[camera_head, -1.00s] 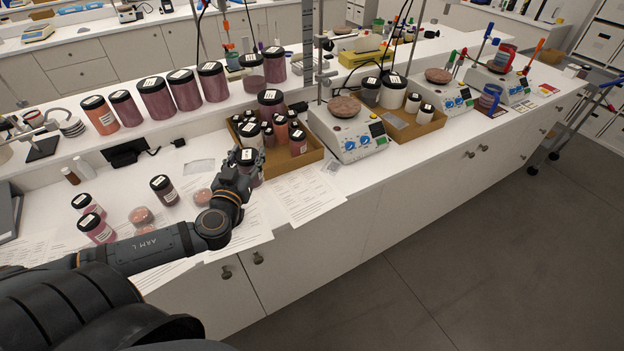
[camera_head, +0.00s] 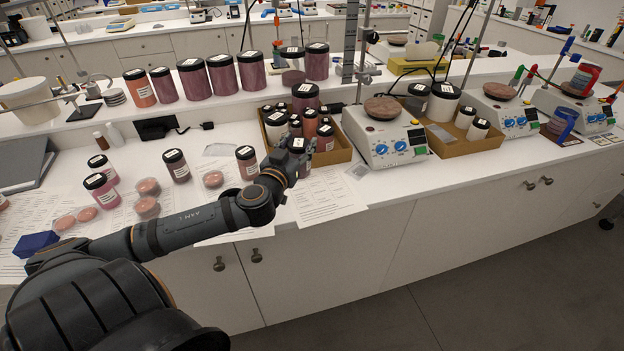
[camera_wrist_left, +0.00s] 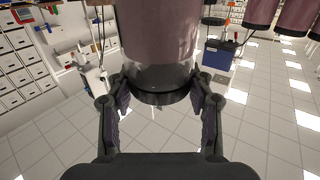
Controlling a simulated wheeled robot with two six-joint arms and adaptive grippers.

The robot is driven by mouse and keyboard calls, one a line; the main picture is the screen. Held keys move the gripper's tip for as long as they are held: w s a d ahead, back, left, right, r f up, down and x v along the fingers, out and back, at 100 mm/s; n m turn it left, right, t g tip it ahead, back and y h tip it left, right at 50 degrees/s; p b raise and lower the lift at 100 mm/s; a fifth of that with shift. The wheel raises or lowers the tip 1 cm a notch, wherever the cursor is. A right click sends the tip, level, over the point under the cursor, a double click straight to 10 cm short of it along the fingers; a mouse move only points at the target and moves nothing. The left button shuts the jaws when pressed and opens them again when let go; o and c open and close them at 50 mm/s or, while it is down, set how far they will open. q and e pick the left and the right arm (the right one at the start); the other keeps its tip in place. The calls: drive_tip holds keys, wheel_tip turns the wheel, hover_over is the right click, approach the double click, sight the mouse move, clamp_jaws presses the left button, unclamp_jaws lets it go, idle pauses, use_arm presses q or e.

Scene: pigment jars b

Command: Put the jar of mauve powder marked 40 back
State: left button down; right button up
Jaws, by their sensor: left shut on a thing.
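My left gripper (camera_head: 297,158) is shut on a jar (camera_head: 298,144) with a dark lid, at the front left of the cardboard tray (camera_head: 338,156). In the left wrist view, which looks upside down, the held jar (camera_wrist_left: 158,40) has mauve powder. Its dark lid sits between the two fingers (camera_wrist_left: 160,105). I cannot read a number on it. In the head view my gripper hides most of this jar, and I cannot tell whether it touches anything below. My right gripper is not in view.
The tray holds several jars, crowded at its back and left. A lidded jar (camera_head: 246,162) stands left of my gripper. A row of large jars (camera_head: 222,74) lines the raised shelf. A hotplate (camera_head: 386,138) stands right of the tray. Paper sheets (camera_head: 322,196) cover the bench front.

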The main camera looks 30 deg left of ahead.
use_arm(q)
drive_tip(key=w+f+b, duration=0.1)
drive_tip(key=w+f, duration=0.4)
drive_tip(key=f, duration=0.4)
drive_tip(key=shift+w, duration=0.35)
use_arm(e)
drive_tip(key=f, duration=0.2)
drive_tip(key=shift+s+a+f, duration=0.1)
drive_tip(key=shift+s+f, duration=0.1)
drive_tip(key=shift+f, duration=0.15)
use_arm(q)
drive_tip(key=shift+f, duration=0.1)
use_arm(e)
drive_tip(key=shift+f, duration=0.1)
use_arm(q)
drive_tip(key=c, duration=0.5)
unclamp_jaws()
drive_tip(key=shift+b, duration=0.3)
